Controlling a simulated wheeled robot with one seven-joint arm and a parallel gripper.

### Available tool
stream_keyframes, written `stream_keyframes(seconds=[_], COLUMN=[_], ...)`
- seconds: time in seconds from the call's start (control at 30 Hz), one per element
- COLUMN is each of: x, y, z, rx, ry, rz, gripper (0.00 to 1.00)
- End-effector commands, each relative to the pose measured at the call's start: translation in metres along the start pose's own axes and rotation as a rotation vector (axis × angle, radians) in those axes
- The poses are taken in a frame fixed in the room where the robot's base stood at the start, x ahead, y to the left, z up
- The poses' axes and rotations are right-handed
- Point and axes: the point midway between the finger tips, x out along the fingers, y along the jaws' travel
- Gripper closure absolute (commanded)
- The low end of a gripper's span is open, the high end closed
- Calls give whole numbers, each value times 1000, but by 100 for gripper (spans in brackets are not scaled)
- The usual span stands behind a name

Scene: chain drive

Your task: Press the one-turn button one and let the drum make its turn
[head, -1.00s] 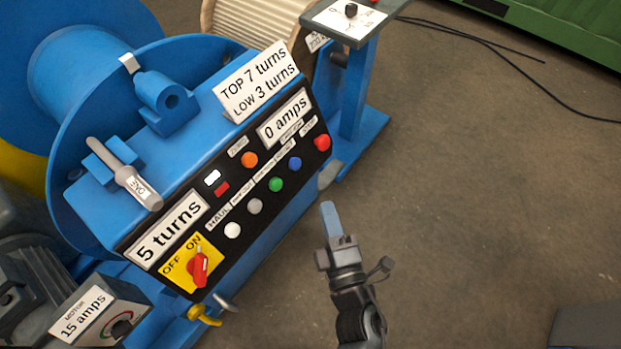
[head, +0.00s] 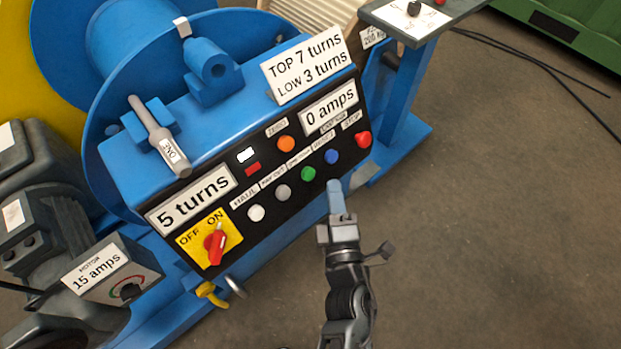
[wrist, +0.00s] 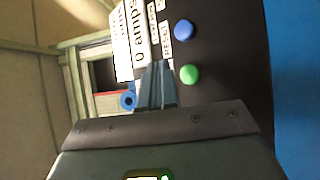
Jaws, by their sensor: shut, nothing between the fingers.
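The blue drum (head: 105,45) stands behind a black control panel (head: 290,215). The panel has a row of buttons: white (head: 256,213), grey (head: 283,192), green (head: 308,174), blue (head: 331,156) and red (head: 363,139). The label above the green button seems to read "one turn" but is too small to be sure. The display (head: 196,198) reads 5 turns. My gripper (head: 336,185) is shut and empty, its blue tip in front of the panel's lower edge, below the blue button. In the wrist view the green button (wrist: 189,74) and the blue button (wrist: 184,30) lie near the fingers.
A red switch (head: 214,244) points to ON on a yellow plate. A lever (head: 165,145) tagged ONE lies on the housing. A sign (head: 305,68) reads top 7 turns, low 3 turns. The amps display (head: 330,106) reads 0. Open floor lies to the right.

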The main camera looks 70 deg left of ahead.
Motion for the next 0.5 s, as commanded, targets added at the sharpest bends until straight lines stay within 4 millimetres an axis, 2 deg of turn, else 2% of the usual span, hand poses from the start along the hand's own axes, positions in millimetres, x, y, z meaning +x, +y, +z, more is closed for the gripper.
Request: stream_keyframes(seconds=[0.03,0.2,0.5], x=[5,18,28], y=[-9,-18,-21], z=[-5,-14,-21], rx=[0,0,0], ry=[4,1,1], rz=[2,1,0], gripper=[100,100,100])
